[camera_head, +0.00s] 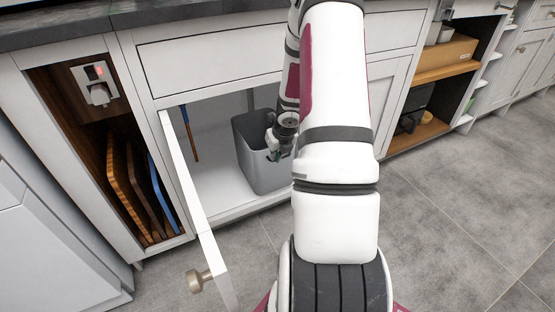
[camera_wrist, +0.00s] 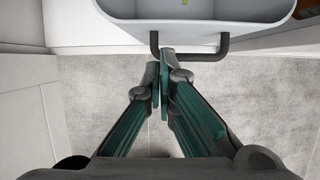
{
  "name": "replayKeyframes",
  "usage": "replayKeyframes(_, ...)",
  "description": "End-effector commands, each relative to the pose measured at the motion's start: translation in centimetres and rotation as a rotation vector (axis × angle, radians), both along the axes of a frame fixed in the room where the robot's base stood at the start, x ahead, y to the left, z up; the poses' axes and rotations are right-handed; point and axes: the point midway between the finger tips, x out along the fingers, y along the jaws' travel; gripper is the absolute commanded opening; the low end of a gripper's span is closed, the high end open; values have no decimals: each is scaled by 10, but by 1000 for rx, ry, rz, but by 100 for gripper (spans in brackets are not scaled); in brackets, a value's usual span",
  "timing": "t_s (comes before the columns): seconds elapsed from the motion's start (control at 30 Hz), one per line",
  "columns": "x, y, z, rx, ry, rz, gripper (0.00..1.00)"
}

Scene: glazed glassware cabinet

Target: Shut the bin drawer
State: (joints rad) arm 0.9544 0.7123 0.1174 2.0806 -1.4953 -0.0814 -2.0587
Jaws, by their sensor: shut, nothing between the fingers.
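The grey bin (camera_head: 258,165) stands upright on the white floor of the open cabinet, partly hidden behind my arm. In the wrist view its light grey rim (camera_wrist: 200,30) is at the top, with a dark bar handle (camera_wrist: 200,57) below it. My gripper (camera_wrist: 160,75) is shut and empty; its fingertips are close to the left end of that handle. I cannot tell whether they touch it. In the head view my gripper (camera_head: 278,150) is at the bin's right part, mostly hidden by my arm.
A white hinged door (camera_head: 195,200) with a round knob (camera_head: 198,281) stands open at the left of the bin. Cutting boards (camera_head: 135,195) stand in a niche farther left, below a socket (camera_head: 95,82). Open shelves (camera_head: 440,75) are at the right. The grey tiled floor (camera_head: 450,230) is clear there.

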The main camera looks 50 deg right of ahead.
Motion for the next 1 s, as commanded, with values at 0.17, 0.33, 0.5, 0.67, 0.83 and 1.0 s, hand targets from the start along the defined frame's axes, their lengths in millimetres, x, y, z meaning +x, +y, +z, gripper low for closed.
replayKeyframes(0.17, 12, -4, 2, 0, 0, 3, 0)
replayKeyframes(0.33, 14, -5, 1, 1, 1, 2, 0)
replayKeyframes(0.5, 14, -5, 1, 1, 1, 2, 0)
replayKeyframes(0.67, 15, -6, 1, 1, 0, 3, 0)
replayKeyframes(0.83, 26, -11, 4, 3, 1, 2, 0)
replayKeyframes(1.0, 42, -19, 5, 2, 0, 4, 0)
